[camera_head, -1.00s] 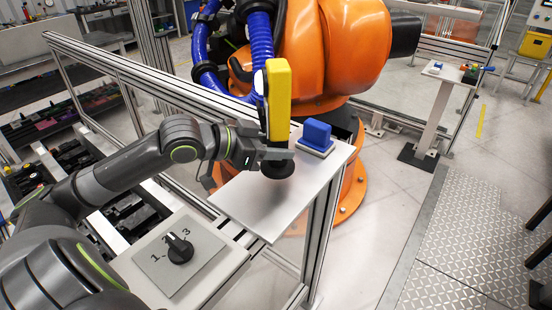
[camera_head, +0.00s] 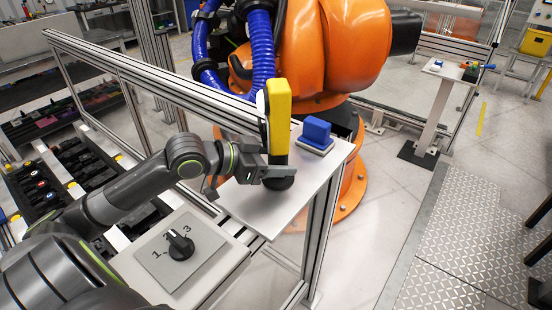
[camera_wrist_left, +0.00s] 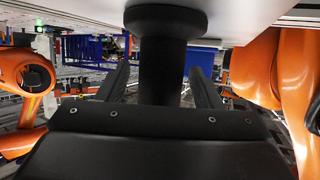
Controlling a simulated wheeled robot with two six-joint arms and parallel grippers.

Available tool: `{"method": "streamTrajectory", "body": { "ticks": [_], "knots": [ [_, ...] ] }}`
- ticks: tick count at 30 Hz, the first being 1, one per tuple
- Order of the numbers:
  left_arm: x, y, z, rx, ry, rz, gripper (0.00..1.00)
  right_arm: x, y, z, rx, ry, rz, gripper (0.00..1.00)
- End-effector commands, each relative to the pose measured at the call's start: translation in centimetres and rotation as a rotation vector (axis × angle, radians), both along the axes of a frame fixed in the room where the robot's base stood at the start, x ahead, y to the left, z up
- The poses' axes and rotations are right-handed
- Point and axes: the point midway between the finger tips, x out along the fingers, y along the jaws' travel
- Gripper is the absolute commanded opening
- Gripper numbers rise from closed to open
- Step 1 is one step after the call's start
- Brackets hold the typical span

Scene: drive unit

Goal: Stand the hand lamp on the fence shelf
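The hand lamp has a yellow upper body (camera_head: 279,112) and a black lower part with a round base. It stands upright at the fence shelf (camera_head: 245,205), and its base appears to rest on the plate. My left gripper (camera_head: 278,172) is level with the lamp's black lower part. In the left wrist view the lamp's black handle (camera_wrist_left: 162,70) stands between the two fingers (camera_wrist_left: 160,85), with narrow gaps on both sides, so the gripper looks open around it. The round base shows at the top of that view, near the shelf's pale surface. My right gripper is not in view.
A blue block on a white base (camera_head: 316,135) sits on the shelf close behind the lamp. An orange robot arm (camera_head: 325,50) with blue hoses stands behind the shelf. A dial panel (camera_head: 180,250) is in front. Shelf surface in front of the lamp is clear.

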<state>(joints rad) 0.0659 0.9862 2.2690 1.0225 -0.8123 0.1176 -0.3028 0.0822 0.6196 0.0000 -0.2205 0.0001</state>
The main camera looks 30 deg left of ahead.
Motion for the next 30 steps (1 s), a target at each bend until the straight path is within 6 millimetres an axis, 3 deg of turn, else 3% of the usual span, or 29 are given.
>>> {"method": "streamTrajectory", "body": {
  "ticks": [11,20,30],
  "knots": [
    [-0.3,0.3,0.3,0.004,0.001,0.002,0.60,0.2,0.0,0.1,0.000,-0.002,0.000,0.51],
    [-2.1,1.3,1.1,0.008,0.002,-0.001,0.60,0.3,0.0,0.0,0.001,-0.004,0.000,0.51],
    [-4.2,2.5,2.4,0.006,0.006,-0.002,0.60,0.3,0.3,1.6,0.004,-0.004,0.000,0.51]
  ]
}}
